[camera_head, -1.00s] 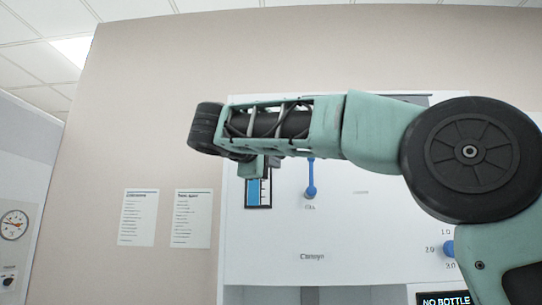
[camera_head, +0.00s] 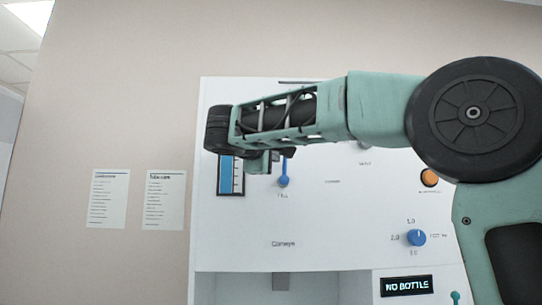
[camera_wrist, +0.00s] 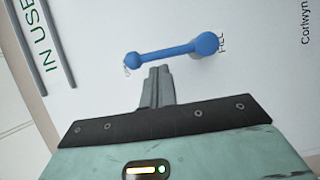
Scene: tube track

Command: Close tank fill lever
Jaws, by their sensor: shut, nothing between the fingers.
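The tank fill lever (camera_head: 284,174) is blue, with a round pivot end and a shaft, on the white machine panel. In the head view its lower end shows above the "FILL" label, and my arm hides its upper part. In the wrist view the whole lever (camera_wrist: 172,51) shows, its larger ball beside the "FILL" label and its smaller ball to the left. My gripper (camera_wrist: 158,72) has its fingers together with nothing between them, just below the lever's shaft in that view. I cannot tell whether they touch it.
The white machine (camera_head: 320,225) also has an orange button (camera_head: 430,177), a blue dial (camera_head: 416,237) and a "NO BOTTLE" display (camera_head: 406,285). Two paper notices (camera_head: 164,200) hang on the beige wall.

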